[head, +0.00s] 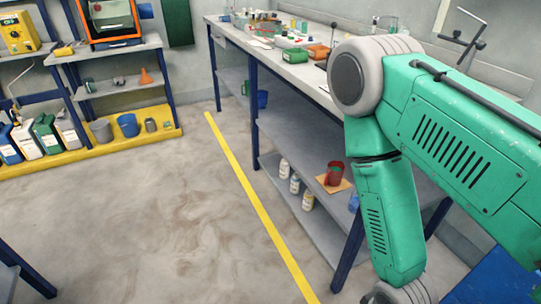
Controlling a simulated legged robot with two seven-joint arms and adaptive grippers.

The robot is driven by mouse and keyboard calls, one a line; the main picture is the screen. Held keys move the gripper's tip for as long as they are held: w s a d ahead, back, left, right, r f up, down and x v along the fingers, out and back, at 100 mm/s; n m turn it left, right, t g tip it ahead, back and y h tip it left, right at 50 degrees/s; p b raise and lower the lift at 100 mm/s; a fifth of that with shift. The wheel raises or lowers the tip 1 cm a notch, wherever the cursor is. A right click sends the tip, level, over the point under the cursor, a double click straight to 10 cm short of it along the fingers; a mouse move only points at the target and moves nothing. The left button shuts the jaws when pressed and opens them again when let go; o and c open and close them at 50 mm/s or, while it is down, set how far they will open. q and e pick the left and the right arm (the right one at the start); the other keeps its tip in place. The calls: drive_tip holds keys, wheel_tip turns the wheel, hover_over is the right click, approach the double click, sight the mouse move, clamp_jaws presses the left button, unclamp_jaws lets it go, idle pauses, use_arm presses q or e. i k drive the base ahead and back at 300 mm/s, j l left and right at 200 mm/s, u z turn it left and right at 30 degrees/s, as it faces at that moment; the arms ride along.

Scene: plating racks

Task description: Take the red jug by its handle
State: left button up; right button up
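The red jug (334,174) stands upright on a small orange-brown mat (344,185) on a shelf under the long workbench. It is small in the head view, and I cannot make out its handle clearly. My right arm comes in from the right and bends down in front of the workbench, to the right of the jug. Its gripper is below the picture edge and out of view. My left arm and gripper are not in view.
The workbench (290,73) carries bottles and bins and has blue legs. White bottles (295,184) stand on its lowest shelf, left of the jug. A yellow line (252,200) crosses the open floor. Racks with jugs and buckets (128,125) stand at the back left.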

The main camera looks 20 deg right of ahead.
sight(336, 169)
drive_tip(key=i+j+z, duration=0.15)
drive_tip(key=i, duration=0.3)
drive_tip(key=i+j+z, duration=0.1)
drive_tip(key=i, duration=0.4)
drive_tip(key=i+j+z, duration=0.15)
drive_tip(key=i, duration=0.3)
drive_tip(key=i+j+z, duration=0.15)
drive_tip(key=z, duration=0.35)
drive_tip(key=i+j+z, duration=0.3)
drive_tip(key=z, duration=0.2)
drive_tip(key=i+j+z, duration=0.2)
drive_tip(key=j+z, duration=0.15)
drive_tip(key=z, duration=0.15)
drive_tip(key=i+j+z, duration=0.1)
drive_tip(key=j+z, duration=0.9)
drive_tip(key=j, duration=0.15)
drive_tip(key=i, duration=0.05)
